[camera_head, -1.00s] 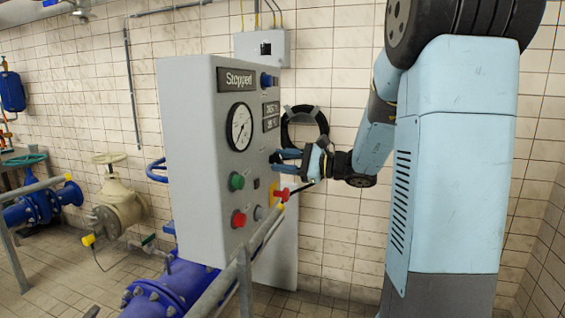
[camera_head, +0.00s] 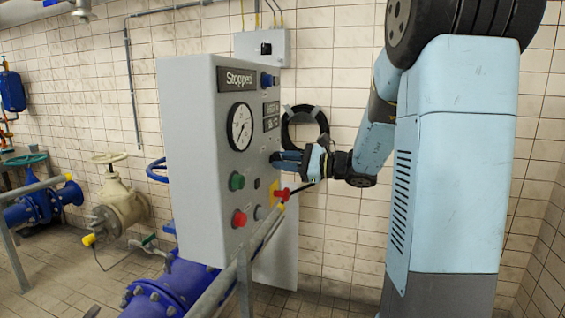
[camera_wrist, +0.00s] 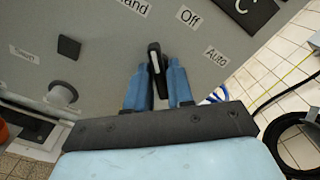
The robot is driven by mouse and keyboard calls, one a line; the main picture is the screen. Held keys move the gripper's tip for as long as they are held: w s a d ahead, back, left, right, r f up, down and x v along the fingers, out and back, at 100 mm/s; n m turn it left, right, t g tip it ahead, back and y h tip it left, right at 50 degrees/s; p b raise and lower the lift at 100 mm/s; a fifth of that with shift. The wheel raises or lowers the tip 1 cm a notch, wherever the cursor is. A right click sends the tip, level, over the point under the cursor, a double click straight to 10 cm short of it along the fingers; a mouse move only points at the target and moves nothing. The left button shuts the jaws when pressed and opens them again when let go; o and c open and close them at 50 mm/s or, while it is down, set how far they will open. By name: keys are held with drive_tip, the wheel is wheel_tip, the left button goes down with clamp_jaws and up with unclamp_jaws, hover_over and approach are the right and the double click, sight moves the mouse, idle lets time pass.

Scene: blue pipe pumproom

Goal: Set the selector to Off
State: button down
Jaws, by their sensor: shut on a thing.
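The selector (camera_wrist: 155,62) is a black knob with a white line on the grey panel, in the wrist view. Its line points up and slightly left, between the labels Hand (camera_wrist: 133,6) and Off (camera_wrist: 190,17), nearer Hand. The Auto label (camera_wrist: 216,57) is at its right. My gripper (camera_wrist: 158,80) has its blue fingers shut on the knob, one on each side. In the head view my gripper (camera_head: 279,160) is at the panel's right face, and its fingers hide the selector.
The grey control cabinet (camera_head: 190,165) reads Stopped. A red button (camera_head: 239,219), a green button (camera_head: 236,181) and a red knob (camera_head: 281,194) sit below my gripper. A railing (camera_head: 240,262) runs before the cabinet. A black cable coil (camera_head: 303,112) hangs on the wall behind.

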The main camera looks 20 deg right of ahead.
drive_tip(key=m, duration=0.5)
drive_tip(key=shift+d+r+m, duration=0.1)
drive_tip(key=shift+m, duration=1.5)
drive_tip(key=c, duration=1.2)
unclamp_jaws()
drive_tip(key=shift+o, duration=0.2)
drive_tip(key=v, duration=1.3)
drive_tip(key=shift+s+d, duration=0.25)
drive_tip(key=shift+d, duration=0.1)
